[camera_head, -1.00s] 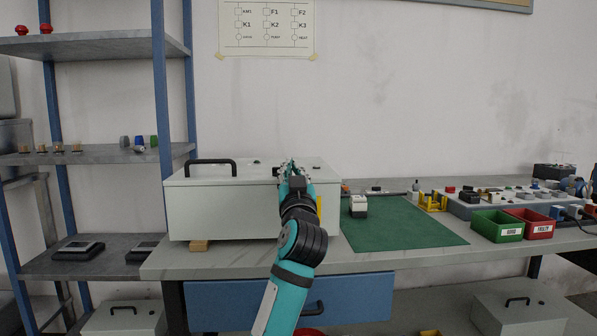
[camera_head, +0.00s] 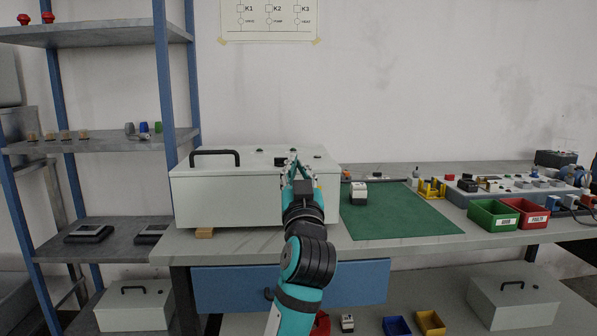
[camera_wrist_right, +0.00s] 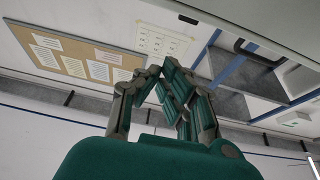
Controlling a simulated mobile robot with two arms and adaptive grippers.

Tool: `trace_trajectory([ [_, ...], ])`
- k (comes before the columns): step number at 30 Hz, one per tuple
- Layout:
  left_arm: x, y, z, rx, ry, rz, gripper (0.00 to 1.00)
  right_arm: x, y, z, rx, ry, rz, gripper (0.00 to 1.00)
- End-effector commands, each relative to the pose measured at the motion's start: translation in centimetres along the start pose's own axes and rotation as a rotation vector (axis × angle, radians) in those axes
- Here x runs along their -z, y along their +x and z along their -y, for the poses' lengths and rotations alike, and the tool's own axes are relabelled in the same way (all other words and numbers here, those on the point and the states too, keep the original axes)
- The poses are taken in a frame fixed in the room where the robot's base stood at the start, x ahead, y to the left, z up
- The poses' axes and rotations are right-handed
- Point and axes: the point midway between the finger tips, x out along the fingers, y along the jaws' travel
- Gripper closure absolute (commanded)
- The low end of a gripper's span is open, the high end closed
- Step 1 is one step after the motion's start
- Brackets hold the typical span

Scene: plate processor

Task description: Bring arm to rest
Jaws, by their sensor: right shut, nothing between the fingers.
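My right arm (camera_head: 306,259) reaches up from the bottom of the head view, in front of the workbench. My right gripper (camera_head: 292,162) is at the front right of the large white box, at about the height of its top. Its fingers are shut with nothing between them. In the right wrist view the fingertips (camera_wrist_right: 160,70) come together against the wall and ceiling side of the room. The head view does not show clearly whether the gripper touches the box. My left gripper is not in view.
The white box (camera_head: 230,205) with a black handle stands on the bench. Right of it are a green mat (camera_head: 400,215) with a small white block (camera_head: 358,193), a green bin (camera_head: 490,222) and a red bin (camera_head: 530,219). A blue-post shelf (camera_head: 105,143) stands left.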

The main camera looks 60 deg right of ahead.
Motion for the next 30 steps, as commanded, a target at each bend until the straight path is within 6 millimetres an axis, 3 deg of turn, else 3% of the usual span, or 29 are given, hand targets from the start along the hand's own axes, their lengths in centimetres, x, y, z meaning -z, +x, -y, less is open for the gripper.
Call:
trace_trajectory([
  [5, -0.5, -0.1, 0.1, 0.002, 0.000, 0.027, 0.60, 0.0, -1.3, 0.0, 0.001, -0.001, 0.001, 1.00],
  [14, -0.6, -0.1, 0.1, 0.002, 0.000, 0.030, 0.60, -0.1, -1.5, 0.4, 0.011, -0.006, 0.003, 1.00],
  [17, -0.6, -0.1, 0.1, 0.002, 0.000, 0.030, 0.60, -1.2, -2.2, 2.5, 0.071, -0.032, 0.019, 1.00],
  [19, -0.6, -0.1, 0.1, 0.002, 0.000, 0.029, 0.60, -2.8, -3.3, 5.3, 0.153, -0.064, 0.043, 1.00],
  [23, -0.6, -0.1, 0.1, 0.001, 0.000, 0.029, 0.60, -7.8, -7.7, 11.9, 0.368, -0.123, 0.132, 1.00],
  [27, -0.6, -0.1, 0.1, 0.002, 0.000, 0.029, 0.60, -14.0, -14.6, 17.5, 0.592, -0.160, 0.269, 1.00],
  [30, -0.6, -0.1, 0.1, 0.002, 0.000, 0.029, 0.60, -18.3, -20.5, 20.0, 0.734, -0.173, 0.386, 1.00],
])
